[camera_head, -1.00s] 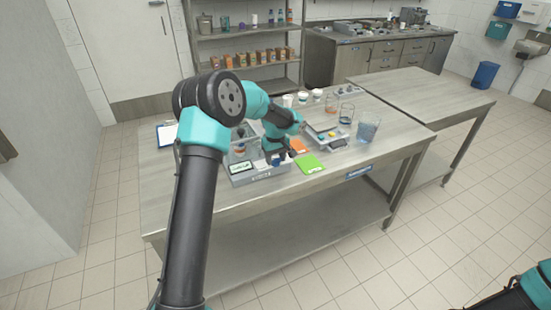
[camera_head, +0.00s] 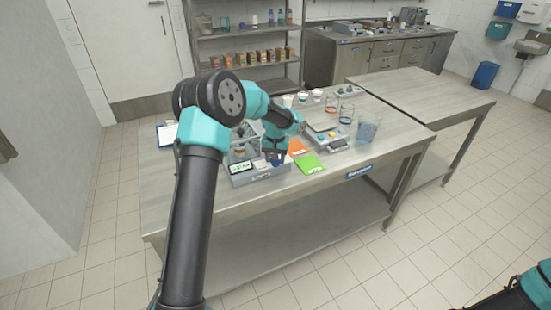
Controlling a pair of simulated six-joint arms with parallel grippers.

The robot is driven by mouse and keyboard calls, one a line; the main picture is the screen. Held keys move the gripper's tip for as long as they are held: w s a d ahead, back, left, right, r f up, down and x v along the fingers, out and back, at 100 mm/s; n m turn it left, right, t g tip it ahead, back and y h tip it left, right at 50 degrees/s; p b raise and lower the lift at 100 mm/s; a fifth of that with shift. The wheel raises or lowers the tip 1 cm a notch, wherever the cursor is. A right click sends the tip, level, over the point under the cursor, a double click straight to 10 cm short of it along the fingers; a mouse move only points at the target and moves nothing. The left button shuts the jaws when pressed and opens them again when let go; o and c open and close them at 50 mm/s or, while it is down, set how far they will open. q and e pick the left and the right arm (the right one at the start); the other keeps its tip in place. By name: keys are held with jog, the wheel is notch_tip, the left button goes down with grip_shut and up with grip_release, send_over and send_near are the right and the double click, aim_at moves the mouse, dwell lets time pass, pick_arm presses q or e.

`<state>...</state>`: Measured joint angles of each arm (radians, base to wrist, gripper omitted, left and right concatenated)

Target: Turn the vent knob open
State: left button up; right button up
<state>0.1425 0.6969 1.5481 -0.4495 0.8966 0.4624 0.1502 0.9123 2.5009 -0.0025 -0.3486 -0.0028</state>
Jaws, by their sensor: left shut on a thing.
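A grey cup filler unit (camera_head: 262,175) with a small dark-framed display (camera_head: 242,166) stands on the near part of the steel table. My left gripper (camera_head: 274,160) points down over the right part of this unit. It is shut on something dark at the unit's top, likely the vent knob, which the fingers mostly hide. I cannot tell the knob's angle. My right gripper is outside the view; only a piece of my right arm shows at the lower right corner.
An orange card (camera_head: 297,147) and a green card (camera_head: 308,164) lie right of the unit. Beyond them are a grey device with buttons (camera_head: 328,139), glass beakers (camera_head: 346,114) and a blue-tinted pitcher (camera_head: 367,130). A clipboard (camera_head: 167,134) lies at the left. The table's front left is clear.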

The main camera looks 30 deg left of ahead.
pick_arm(q)
jog(key=m, duration=0.5)
jog(key=shift+m, duration=0.3)
jog(key=m, duration=0.4)
jog(key=shift+m, duration=0.4)
jog(key=o, duration=0.9)
jog(key=shift+r, duration=0.15)
notch_tip(320, 180, up, 17)
jog(key=shift+r, duration=0.1)
dwell(0.4)
